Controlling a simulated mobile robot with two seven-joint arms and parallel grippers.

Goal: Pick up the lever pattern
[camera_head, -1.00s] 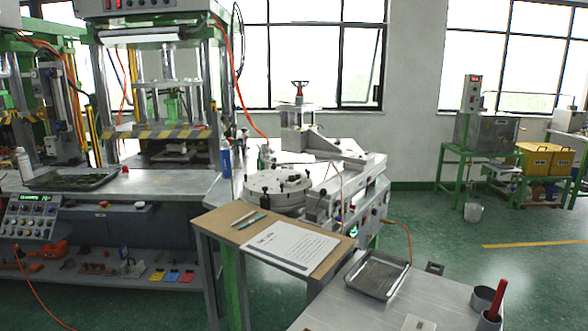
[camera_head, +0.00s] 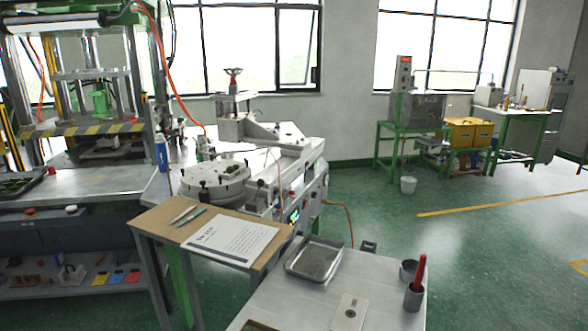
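I cannot make out a lever pattern for certain in the head view. A dark tray (camera_head: 22,186) is cut by the left edge on the press bench and holds small dark green pieces too small to identify. An empty-looking grey metal tray (camera_head: 316,262) lies on the light table at the lower middle. A flat pale plate with a dark mark (camera_head: 350,312) lies nearer on that table. Neither of my grippers is in view.
A round-table machine (camera_head: 216,180) stands behind a small brown-topped table (camera_head: 160,216) with a paper sheet (camera_head: 230,240) and pens. A grey cup with a red handle (camera_head: 414,294) stands on the light table's right side. Green floor (camera_head: 480,260) at right is largely clear.

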